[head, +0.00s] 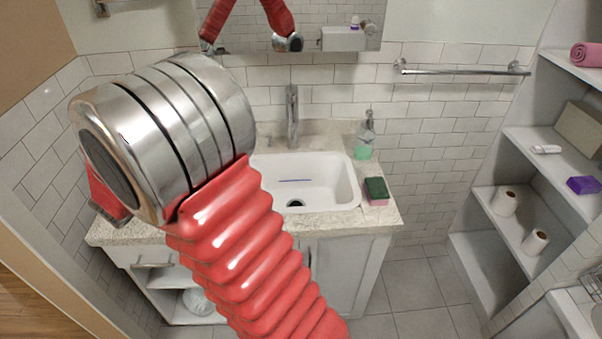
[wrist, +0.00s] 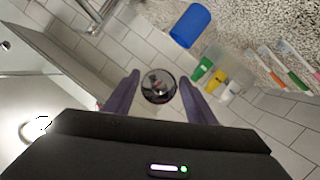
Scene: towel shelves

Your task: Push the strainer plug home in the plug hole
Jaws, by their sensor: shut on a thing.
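The strainer plug (wrist: 158,88) is a round, dark, shiny disc with a metal rim in the wrist view. My gripper (wrist: 159,78) is shut on it, with one purple finger on each side. The plug is held in the air. In the head view my gripper and the plug are hidden behind my red and silver arm. The plug hole (head: 296,203) is a dark round opening in the floor of the white sink (head: 348,190), just right of my arm. The plug and the hole do not show together in one view.
A thin bluish strip (head: 295,181) lies in the sink. A tap (head: 292,115) stands behind it. A soap bottle (head: 365,140) and a green and pink sponge (head: 376,190) are on the right counter. The wrist view shows a blue cup (wrist: 190,25), tubes (wrist: 216,80) and toothbrushes (wrist: 268,68).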

